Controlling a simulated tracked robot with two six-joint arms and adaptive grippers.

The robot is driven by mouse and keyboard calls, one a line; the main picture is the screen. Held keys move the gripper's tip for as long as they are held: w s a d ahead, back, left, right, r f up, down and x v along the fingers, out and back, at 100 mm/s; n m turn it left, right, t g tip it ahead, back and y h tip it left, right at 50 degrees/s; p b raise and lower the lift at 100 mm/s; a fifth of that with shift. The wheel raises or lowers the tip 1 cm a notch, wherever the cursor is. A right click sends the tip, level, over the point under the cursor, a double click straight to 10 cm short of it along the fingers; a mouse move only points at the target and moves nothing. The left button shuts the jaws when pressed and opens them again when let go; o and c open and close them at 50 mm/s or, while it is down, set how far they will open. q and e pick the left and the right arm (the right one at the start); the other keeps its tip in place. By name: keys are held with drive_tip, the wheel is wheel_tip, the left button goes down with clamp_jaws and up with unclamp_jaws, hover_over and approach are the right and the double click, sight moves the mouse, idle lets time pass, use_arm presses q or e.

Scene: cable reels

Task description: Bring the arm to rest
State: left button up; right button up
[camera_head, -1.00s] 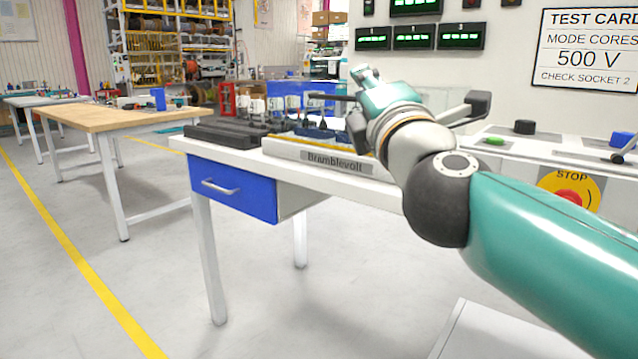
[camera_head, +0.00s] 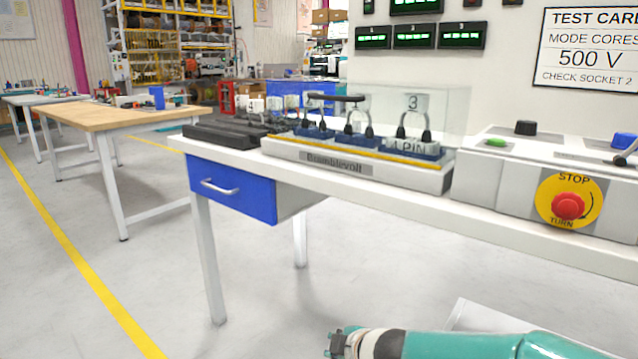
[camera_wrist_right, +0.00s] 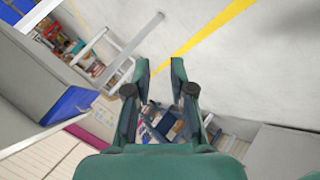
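My right arm (camera_head: 450,346) lies low at the bottom of the head view, in front of and below the white bench. Its wrist end points left, and the gripper's fingers are hard to make out there. In the right wrist view my right gripper (camera_wrist_right: 160,72) has its two green fingers apart, with nothing held between them. Floor and distant things show past the fingers. My left gripper is in neither view.
The white bench (camera_head: 390,205) carries the Bramblevolt test unit (camera_head: 285,152) with a clear cover, and a grey panel with a red stop button (camera_head: 568,206). A blue drawer (camera_head: 232,190) hangs below. Open floor (camera_head: 130,270) lies left; a wooden-topped table (camera_head: 120,116) stands beyond.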

drive_tip(key=s+d+f+m+g, duration=0.25)
drive_tip(key=s+f+m, duration=0.35)
drive_tip(key=f, duration=0.5)
drive_tip(key=s+d+f+m+g, duration=0.2)
drive_tip(key=s+f+m+g, duration=0.15)
drive_tip(key=s+f, duration=0.6)
drive_tip(key=s+d+f+m+g+p, duration=0.1)
drive_tip(key=s+d+f+m, duration=0.1)
drive_tip(key=s+f+m, duration=0.4)
drive_tip(key=s+d+f+m+g+p, duration=0.1)
drive_tip(key=s+d+f+m, duration=0.25)
drive_tip(key=s, duration=0.55)
wheel_tip(320, 180, up, 37)
drive_tip(key=a+p, duration=0.1)
drive_tip(key=p, duration=3.5)
drive_tip(key=shift+w+p, duration=0.35)
drive_tip(key=shift+w, duration=0.1)
drive_tip(key=shift+a, duration=0.1)
